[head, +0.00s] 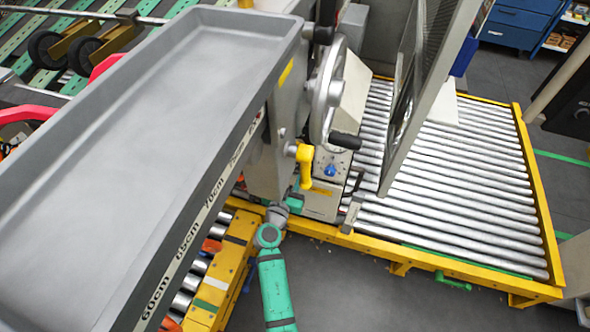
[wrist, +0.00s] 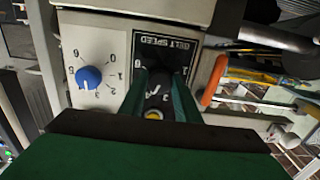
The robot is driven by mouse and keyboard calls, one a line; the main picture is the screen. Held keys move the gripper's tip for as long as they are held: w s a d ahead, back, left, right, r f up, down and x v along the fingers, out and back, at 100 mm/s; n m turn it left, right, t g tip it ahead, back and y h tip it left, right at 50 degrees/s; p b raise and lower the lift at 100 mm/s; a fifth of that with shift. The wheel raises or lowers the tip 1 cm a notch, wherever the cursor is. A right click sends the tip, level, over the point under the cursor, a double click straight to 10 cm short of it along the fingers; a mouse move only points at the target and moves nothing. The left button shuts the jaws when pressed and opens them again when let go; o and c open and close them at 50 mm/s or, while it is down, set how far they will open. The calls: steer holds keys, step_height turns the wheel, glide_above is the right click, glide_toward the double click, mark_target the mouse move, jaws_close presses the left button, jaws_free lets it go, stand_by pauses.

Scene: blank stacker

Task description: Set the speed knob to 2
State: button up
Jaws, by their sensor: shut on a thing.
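In the wrist view a black plate (wrist: 172,44) labelled BELT SPEED is on the face of a pale control box, its lettering upside down. My gripper (wrist: 161,84) is at this plate, its two green fingers shut on the dark speed knob (wrist: 155,92). The fingers cover much of the knob and its scale, so its setting cannot be read. In the head view the control box (head: 322,197) stands beside the handwheel. My green arm reaches up to it from below, and my fingertips cannot be made out there.
A blue knob (wrist: 89,78) on a white numbered dial is left of my fingers. An orange-red handle (wrist: 213,80) is close on the right. In the head view, a yellow lever (head: 306,166), a handwheel (head: 328,90) and a large grey tray (head: 150,125) crowd the box. A roller conveyor (head: 455,175) lies right.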

steer(key=n, duration=1.7)
stand_by(0.4)
steer(key=shift+s+n, duration=0.1)
steer(key=shift+n, duration=0.3)
steer(key=o, duration=1)
steer(key=shift+r, duration=0.1)
steer(key=shift+o, duration=0.2)
